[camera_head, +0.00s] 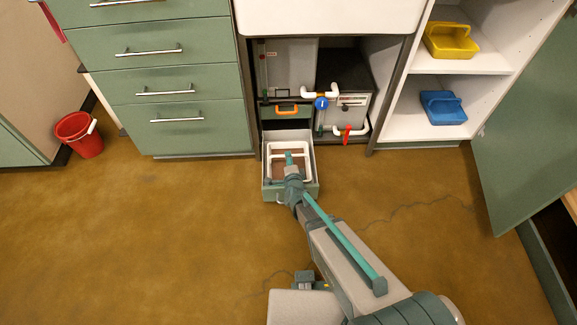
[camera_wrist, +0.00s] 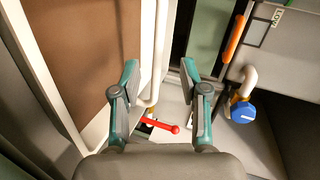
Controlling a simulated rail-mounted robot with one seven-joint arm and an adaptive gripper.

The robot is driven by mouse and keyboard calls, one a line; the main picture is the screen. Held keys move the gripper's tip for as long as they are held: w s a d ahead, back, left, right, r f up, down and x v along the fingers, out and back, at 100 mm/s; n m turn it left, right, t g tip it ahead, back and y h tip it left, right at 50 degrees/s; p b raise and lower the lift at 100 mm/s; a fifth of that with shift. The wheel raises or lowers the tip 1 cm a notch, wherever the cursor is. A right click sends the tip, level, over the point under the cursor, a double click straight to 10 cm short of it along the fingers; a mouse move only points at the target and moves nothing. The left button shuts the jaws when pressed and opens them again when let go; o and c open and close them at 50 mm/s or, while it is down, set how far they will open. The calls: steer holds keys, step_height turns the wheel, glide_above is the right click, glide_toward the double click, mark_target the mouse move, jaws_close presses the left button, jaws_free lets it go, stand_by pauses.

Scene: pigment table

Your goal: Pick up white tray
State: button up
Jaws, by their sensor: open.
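The white tray (camera_head: 308,160), white-rimmed with a brown inside, lies in the open drawer (camera_head: 308,190) under the counter. In the wrist view its brown inside and white rim (camera_wrist: 148,35) fill the upper left. My gripper (camera_head: 290,157) is over the drawer and hides part of the tray in the head view. In the wrist view my gripper (camera_wrist: 158,72) is open, fingers apart, with a strip of the white right-hand edge showing between the fingertips. Nothing is held. I cannot tell whether the fingers touch the rim.
A blue round valve knob (camera_head: 321,103), white pipes and a red lever (camera_head: 347,134) are close right of the drawer. A smaller drawer front with an orange handle (camera_head: 287,112) is behind it. A red bucket (camera_head: 79,135) stands far left.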

steer(key=b+x, duration=0.1)
steer(key=x, duration=0.3)
steer(key=shift+w+d+f, duration=0.1)
steer(key=shift+w+f, duration=0.05)
steer(key=shift+f, duration=0.15)
jaws_close()
steer(key=shift+r, duration=0.15)
